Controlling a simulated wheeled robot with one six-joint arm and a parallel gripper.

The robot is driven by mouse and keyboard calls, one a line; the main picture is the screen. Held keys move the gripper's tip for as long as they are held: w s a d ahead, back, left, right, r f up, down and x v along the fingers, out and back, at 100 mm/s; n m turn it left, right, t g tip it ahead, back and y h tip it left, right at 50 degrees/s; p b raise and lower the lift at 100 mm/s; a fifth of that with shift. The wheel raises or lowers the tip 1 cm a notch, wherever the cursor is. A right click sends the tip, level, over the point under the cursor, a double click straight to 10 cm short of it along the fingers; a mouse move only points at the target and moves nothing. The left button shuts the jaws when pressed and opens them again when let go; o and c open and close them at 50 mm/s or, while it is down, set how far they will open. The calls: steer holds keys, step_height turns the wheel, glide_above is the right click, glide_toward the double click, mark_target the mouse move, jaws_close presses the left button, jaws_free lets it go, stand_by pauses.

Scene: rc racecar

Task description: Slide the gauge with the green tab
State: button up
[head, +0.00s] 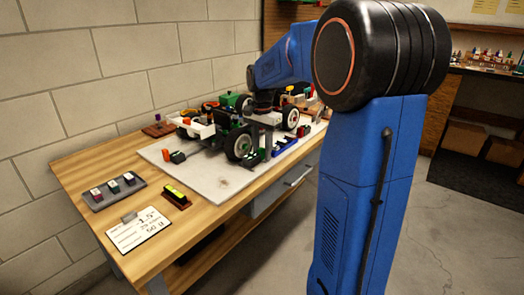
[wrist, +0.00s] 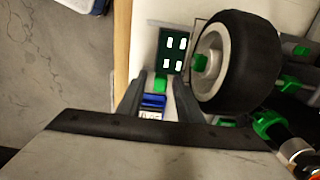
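The RC car (head: 203,128) stands on a pale board on the workbench, and its black wheel (wrist: 240,62) fills the upper right of the wrist view. The green tab (wrist: 161,84) shows between my fingers. Just below it is a blue gauge part (wrist: 153,100) with a white label, partly cut off by my gripper body. A dark green plate with white marks (wrist: 172,48) lies beyond the tab, beside the wheel. My gripper (wrist: 157,92) is open, one finger on each side of the tab; contact is not clear. In the head view the gauge cannot be made out.
The pale board (head: 222,182) covers much of the workbench (head: 78,165). A grey holder with several small blocks (head: 114,190), a yellow-and-black device (head: 176,195) and a written card (head: 139,229) lie at the near left. The wheel stands close to my right finger.

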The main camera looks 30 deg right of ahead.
jaws_close()
steer(key=shift+w+a, duration=0.25)
steer(key=shift+w, duration=0.45)
jaws_free()
